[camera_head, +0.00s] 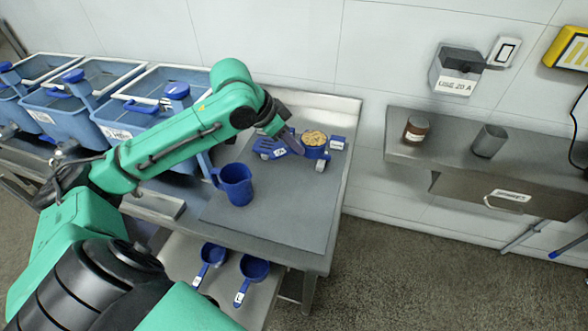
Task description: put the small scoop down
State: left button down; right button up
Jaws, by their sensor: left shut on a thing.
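My left gripper (284,132) is shut at the back of the grey table, beside a small blue scoop (316,152) filled with yellow-brown pieces. It appears to grip this scoop at its left side, but the fingers hide the exact hold. I cannot tell whether the scoop touches the table. A blue slotted piece with a white label (266,147) is just left of the gripper. Two more blue scoops, one at left (210,255) and one at right (254,268), lie on the lower shelf with labelled handles. My right gripper is not in view.
A blue jug (236,186) stands on the grey table (290,215), with bare tabletop to its right. A small labelled box (337,143) is right of the filled scoop. Blue bins (65,115) line the left. A wall shelf (450,153) holds a brown jar and grey cup.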

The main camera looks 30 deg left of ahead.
pick_arm(q)
jog(key=f, duration=1.2)
jog(key=s+f, duration=0.1)
jog(key=f, duration=0.5)
jog(key=shift+f, duration=0.35)
jog(key=shift+s+f, duration=0.1)
jog(key=shift+f, duration=0.2)
jog(key=c, duration=0.8)
grip_release()
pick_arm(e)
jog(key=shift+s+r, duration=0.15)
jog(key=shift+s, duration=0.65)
pick_arm(q)
jog(key=shift+r, duration=0.1)
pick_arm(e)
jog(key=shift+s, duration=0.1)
